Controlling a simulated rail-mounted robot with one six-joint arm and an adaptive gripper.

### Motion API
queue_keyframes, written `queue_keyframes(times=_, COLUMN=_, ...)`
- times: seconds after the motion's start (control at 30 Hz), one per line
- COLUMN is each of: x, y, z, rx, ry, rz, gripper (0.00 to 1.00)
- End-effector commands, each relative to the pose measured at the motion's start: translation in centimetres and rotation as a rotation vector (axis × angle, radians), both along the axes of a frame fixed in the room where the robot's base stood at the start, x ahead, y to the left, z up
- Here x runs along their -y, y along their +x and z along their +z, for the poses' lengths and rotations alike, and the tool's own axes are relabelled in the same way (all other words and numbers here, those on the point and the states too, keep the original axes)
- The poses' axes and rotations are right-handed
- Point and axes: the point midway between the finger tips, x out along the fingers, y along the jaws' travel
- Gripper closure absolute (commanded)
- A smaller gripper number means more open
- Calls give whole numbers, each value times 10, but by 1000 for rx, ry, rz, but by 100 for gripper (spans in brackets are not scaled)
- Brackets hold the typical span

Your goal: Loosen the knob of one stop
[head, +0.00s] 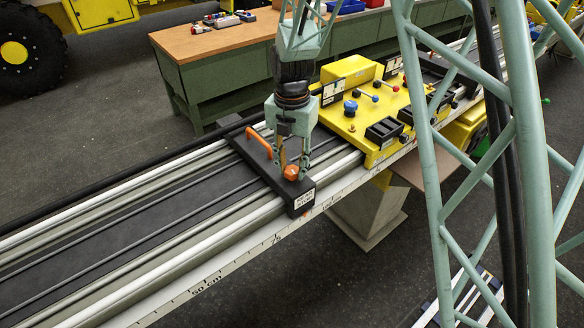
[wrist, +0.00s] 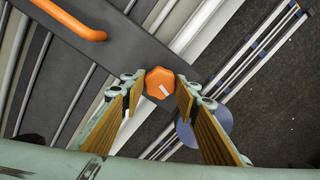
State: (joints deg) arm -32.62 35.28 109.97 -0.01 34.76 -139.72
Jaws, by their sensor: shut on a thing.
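A black stop (head: 262,168) lies across the rail, with an orange handle (head: 259,143) and an orange knob (head: 291,172) on its top near the front end. My gripper (head: 291,168) points down at the knob.
A yellow panel (head: 375,105) with knobs and black boxes stands on the rail just right of the stop. The rail (head: 120,235) is clear to the left. A wooden-topped bench (head: 215,38) stands behind. Part of my green lattice crosses the right side.

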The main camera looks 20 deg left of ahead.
Motion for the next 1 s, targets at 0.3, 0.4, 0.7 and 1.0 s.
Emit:
queue_keyframes(times=0.3, x=0, y=0, z=0, rx=0, ry=0, rz=4, gripper=82)
queue_keyframes(times=0.4, x=0, y=0, z=0, rx=0, ry=0, rz=4, gripper=69)
queue_keyframes(times=0.7, x=0, y=0, z=0, rx=0, ry=0, rz=3, gripper=57)
queue_keyframes(times=1.0, x=0, y=0, z=4, rx=1, ry=1, rz=3, gripper=57)
